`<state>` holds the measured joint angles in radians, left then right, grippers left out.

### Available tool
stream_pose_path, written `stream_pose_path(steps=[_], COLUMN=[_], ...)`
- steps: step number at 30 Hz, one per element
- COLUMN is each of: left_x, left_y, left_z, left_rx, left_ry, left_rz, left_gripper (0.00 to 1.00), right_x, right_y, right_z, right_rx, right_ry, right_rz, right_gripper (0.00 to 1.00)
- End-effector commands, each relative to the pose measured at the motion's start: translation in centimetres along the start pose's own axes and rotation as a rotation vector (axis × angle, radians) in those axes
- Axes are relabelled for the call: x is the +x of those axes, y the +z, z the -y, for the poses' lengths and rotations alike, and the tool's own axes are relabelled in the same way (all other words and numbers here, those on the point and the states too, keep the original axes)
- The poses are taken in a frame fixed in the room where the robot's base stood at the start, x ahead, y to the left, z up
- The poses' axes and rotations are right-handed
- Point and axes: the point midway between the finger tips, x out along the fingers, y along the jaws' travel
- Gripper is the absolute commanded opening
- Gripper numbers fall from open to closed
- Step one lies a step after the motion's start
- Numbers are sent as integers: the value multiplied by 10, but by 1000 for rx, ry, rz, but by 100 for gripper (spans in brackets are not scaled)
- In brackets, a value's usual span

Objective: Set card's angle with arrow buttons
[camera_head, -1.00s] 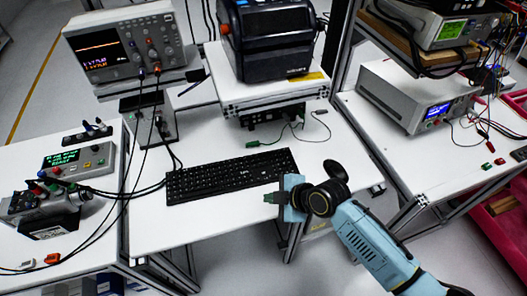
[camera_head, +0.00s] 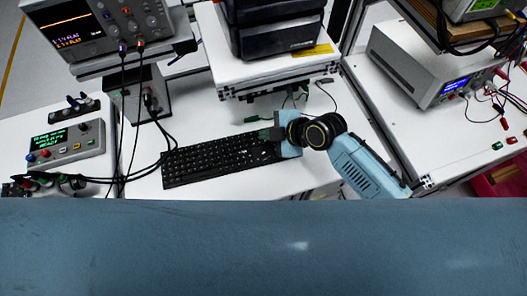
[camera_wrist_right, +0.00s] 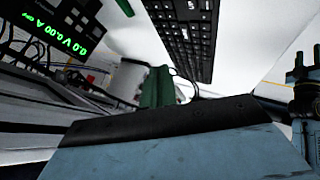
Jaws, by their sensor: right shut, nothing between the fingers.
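A black keyboard (camera_head: 215,162) lies on the white table in the middle of the head view. It also shows at the top of the wrist view (camera_wrist_right: 190,32). My right gripper (camera_head: 266,134) is at the keyboard's right end, near its far edge. Its green fingers (camera_wrist_right: 158,88) are shut and empty. I cannot tell whether they touch a key. Single keys are too small to read, and I cannot pick out the arrow buttons or a card. My left gripper is not in view.
A small control box (camera_head: 66,145) with a green display stands left of the keyboard. An oscilloscope (camera_head: 90,30) is behind it, and a black printer (camera_head: 275,28) sits on a raised white platform (camera_head: 228,72). Dark cables cross the left side. A large blue surface of mine covers the bottom.

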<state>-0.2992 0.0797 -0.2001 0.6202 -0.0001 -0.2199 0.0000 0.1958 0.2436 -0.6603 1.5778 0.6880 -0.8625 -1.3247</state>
Motion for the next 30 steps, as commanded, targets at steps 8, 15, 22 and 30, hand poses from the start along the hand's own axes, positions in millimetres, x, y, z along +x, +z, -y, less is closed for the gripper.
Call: stream_pose_path(steps=[8, 15, 22, 30], left_x=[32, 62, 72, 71], left_y=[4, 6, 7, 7], left_z=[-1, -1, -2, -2], left_rx=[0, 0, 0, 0], left_ry=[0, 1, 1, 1], left_rz=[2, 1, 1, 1], left_gripper=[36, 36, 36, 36], right_x=[26, 49, 58, 57], right_y=[18, 36, 42, 42], right_z=[19, 36, 42, 42], right_rx=[3, 0, 1, 1], right_ry=[-1, -1, -1, -1], right_rz=[0, 1, 1, 1], right_gripper=[0, 0, 0, 0])
